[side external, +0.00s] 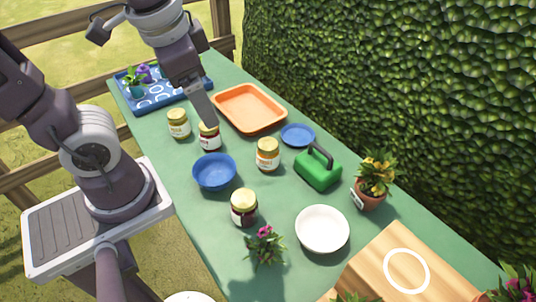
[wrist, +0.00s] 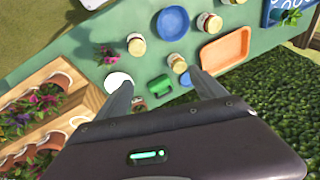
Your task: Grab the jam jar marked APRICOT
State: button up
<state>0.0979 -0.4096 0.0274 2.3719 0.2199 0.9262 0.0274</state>
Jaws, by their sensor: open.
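Several lidded jam jars stand upright on the green table; their label words are too small to read. A jar with orange contents (side external: 268,156) stands between the blue bowl and the green caddy; it also shows in the wrist view (wrist: 177,62). A dark red jar (side external: 209,137) is behind the bowl, with a yellow-green jar (side external: 179,124) to its left. A dark jar (side external: 244,208) stands nearer the front. My gripper (wrist: 161,78) is open and empty above the table. In the side view, its finger (side external: 209,112) overlaps the dark red jar's lid.
A blue bowl (side external: 214,173), orange tray (side external: 278,122), small blue plate (side external: 298,136), green caddy (side external: 318,171) and white plate (side external: 322,230) surround the jars. A potted yellow plant (side external: 373,180) and wooden board (side external: 375,272) are at right. A blue patterned tray (side external: 190,97) is at the back.

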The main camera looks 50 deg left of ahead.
jog(key=w+a+f+m+g+y, duration=0.3)
jog(key=w+f+m, duration=0.1)
jog(key=w+f, duration=0.15)
jog(key=m+t+y, duration=0.4)
jog(key=m+y, duration=0.4)
jog(key=m, duration=0.8)
send_near(268, 143)
jog(key=x, duration=0.5)
jog(key=shift+a+r, duration=0.15)
jog(key=shift+a, duration=0.35)
jog(key=shift+t, duration=0.3)
jog(key=x, duration=0.3)
jog(key=f+x, duration=0.1)
jog(key=x, duration=0.2)
jog(key=shift+w, duration=0.1)
jog(key=shift+w+a+f, duration=0.15)
jog(key=shift+a+f, duration=0.05)
jog(key=shift+a, duration=0.15)
grip_shut()
